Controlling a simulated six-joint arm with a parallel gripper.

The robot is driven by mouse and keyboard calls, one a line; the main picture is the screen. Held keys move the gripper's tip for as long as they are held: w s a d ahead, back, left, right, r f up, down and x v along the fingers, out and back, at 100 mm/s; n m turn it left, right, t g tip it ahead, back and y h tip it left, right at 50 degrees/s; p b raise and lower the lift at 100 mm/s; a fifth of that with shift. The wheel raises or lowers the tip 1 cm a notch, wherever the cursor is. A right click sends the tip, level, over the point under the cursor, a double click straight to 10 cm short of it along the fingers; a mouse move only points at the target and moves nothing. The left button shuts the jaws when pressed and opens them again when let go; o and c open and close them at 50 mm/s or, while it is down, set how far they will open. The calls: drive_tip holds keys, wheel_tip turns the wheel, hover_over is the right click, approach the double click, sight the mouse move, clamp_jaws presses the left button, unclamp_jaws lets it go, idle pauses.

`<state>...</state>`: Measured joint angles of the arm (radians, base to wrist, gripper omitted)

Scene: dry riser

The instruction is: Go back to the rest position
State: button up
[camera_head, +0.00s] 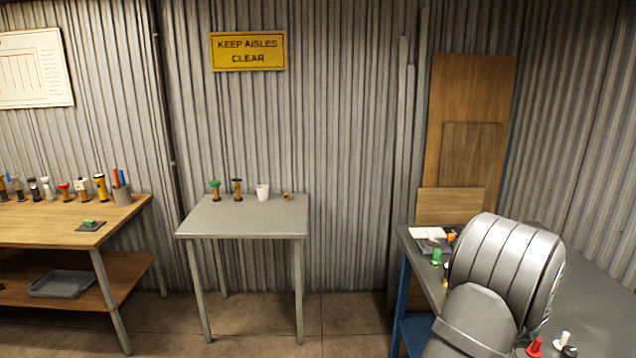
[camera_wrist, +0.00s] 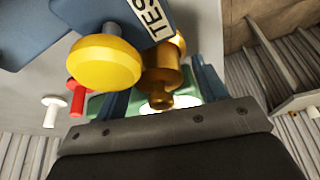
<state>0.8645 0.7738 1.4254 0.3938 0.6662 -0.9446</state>
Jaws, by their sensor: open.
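My gripper (camera_wrist: 157,92) shows in the wrist view with its grey mounting plate across the lower part. Its jaws are open, with a blue-grey finger at each side. A brass-coloured fitting (camera_wrist: 162,65) and a large yellow knob (camera_wrist: 103,62) appear just beyond the jaws, close to them; I cannot tell whether they touch. A blue panel lettered "TES" (camera_wrist: 150,18) is behind them. In the head view my silver arm covers much of the right bench, and my gripper is hidden there.
The right bench (camera_head: 590,290) holds a red peg (camera_head: 535,347), a white peg (camera_head: 562,340) and a green piece (camera_head: 436,257). A small grey table (camera_head: 240,220) bears a white cup (camera_head: 262,192) and small fittings. A wooden bench (camera_head: 50,235) with several fittings stands left.

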drive_tip(key=shift+r, duration=1.85)
wheel_tip(320, 180, down, 3)
drive_tip(key=shift+s+f, duration=0.1)
drive_tip(key=shift+f, duration=0.05)
drive_tip(key=d+v, duration=0.1)
drive_tip(key=v, duration=1)
drive_tip(key=x, duration=0.8)
drive_tip(key=a+x, duration=0.1)
drive_tip(key=x, duration=0.3)
drive_tip(key=shift+f, duration=0.1)
wheel_tip(320, 180, up, 11)
drive_tip(key=shift+r, duration=0.1)
drive_tip(key=s+d+r+m+g+h, duration=0.1)
drive_tip(key=s+r+m+g, duration=0.1)
drive_tip(key=s+m, duration=0.5)
drive_tip(key=s+d+r+m+g+h, duration=0.1)
drive_tip(key=s+d+r+m+g, duration=0.1)
drive_tip(key=s+m, duration=0.6)
drive_tip(key=s+d+r+m+g+h, duration=0.1)
drive_tip(key=s+d+r+m+g, duration=0.1)
drive_tip(key=s+m, duration=0.5)
drive_tip(key=shift+s+d+r+m+g, duration=0.3)
drive_tip(key=shift+s+g, duration=0.2)
drive_tip(key=shift+s, duration=1.7)
